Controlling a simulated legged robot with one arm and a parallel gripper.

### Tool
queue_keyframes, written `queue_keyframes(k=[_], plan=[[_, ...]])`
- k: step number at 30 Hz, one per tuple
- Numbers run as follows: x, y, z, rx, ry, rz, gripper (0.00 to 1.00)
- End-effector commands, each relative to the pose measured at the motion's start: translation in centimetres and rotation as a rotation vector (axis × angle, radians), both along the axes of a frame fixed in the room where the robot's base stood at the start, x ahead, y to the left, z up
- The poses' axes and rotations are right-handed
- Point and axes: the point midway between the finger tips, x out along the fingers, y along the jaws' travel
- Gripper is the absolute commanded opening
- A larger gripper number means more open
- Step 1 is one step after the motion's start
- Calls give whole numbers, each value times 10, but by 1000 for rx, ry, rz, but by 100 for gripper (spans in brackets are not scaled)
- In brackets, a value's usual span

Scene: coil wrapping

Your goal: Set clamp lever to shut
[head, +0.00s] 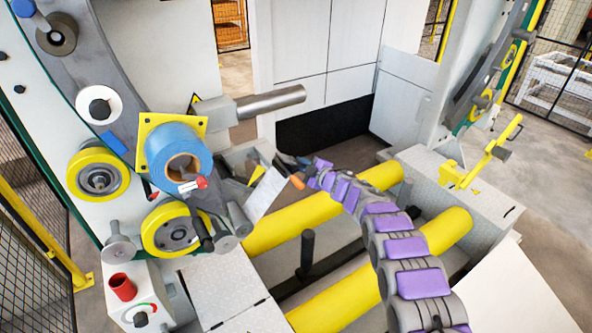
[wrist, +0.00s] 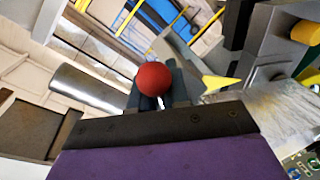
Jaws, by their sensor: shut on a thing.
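A red ball knob (wrist: 153,77) sits between the dark fingers of my gripper (wrist: 153,95) in the wrist view. The fingers are shut on it, one on each side. It looks like the knob of the clamp lever; the lever's shaft is hidden behind the knob and fingers. In the head view my gripper (head: 286,159) is small and dark at the far end of my purple and grey arm, beside the machine's middle. The knob cannot be made out clearly there. How far the lever is turned cannot be told.
A metal cylinder (head: 270,103) sticks out above my gripper; it also shows in the wrist view (wrist: 88,88). A blue roll (head: 165,150) is mounted at the left. Yellow rollers (head: 290,226) lie below my arm. A yellow bracket (head: 480,165) stands at the right.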

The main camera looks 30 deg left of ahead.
Motion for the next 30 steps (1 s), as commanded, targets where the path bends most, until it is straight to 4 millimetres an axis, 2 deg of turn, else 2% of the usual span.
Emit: queue_keyframes(k=[1,15,30], plan=[[5,-7,-7,-32,-33,-9,0],[15,-12,15,-214,-384,-7,0],[16,-12,25,-293,-531,-6,0]])
